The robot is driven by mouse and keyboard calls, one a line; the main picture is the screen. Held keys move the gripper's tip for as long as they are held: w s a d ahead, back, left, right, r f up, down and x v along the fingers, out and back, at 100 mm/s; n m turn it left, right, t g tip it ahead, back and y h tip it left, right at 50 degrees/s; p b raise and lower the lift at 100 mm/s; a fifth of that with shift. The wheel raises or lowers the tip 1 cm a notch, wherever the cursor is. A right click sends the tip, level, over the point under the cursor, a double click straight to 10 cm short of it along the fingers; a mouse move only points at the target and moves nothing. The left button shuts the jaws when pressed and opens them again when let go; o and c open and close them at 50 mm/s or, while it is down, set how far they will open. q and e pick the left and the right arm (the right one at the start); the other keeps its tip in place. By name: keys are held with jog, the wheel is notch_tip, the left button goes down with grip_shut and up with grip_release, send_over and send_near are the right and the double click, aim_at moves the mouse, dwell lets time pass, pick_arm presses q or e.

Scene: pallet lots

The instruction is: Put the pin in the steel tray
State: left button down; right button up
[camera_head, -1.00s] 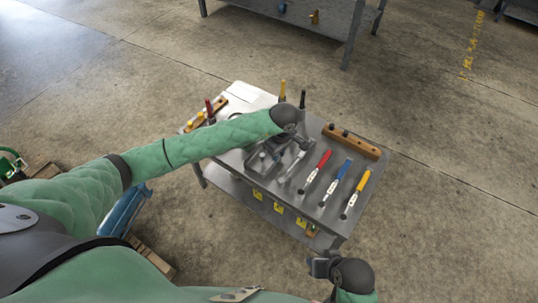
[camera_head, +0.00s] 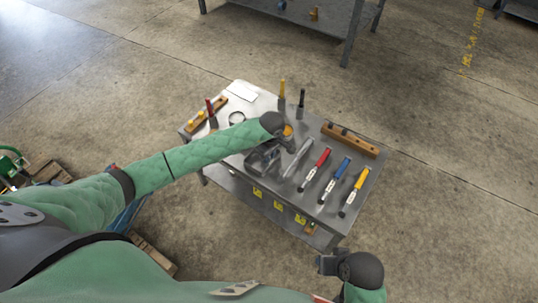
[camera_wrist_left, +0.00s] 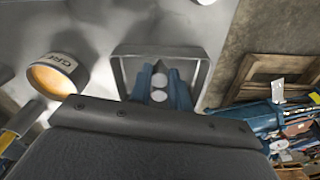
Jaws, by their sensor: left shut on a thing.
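My left gripper (camera_head: 266,152) is over the steel tray (camera_head: 251,168) near the front left of the grey table. In the left wrist view, the fingers (camera_wrist_left: 159,88) are shut on the pin, within the outline of the tray's rectangular rim (camera_wrist_left: 117,70). The pin is mostly hidden between the fingers, so I cannot tell its tilt or whether it touches the tray floor. My right gripper (camera_head: 328,264) is off the table at the lower right, away from the tray; its jaw gap is unclear.
Red (camera_head: 315,167), blue (camera_head: 336,180) and yellow-handled tools (camera_head: 356,192) lie right of the tray. A wooden block with dark knobs (camera_head: 350,139) is at the right edge. An orange-topped cup (camera_head: 288,130) stands close behind my gripper. Upright handles (camera_head: 282,88) stand at the back.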

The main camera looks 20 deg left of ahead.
pick_arm(q)
jog(key=shift+f, duration=0.1)
pick_arm(e)
jog(key=shift+w+a+f, duration=0.1)
jog(key=shift+f, duration=0.05)
pick_arm(q)
jog(key=c, duration=1.3)
grip_release()
pick_arm(e)
jog(key=shift+w+a, duration=0.1)
jog(key=shift+a, duration=0.15)
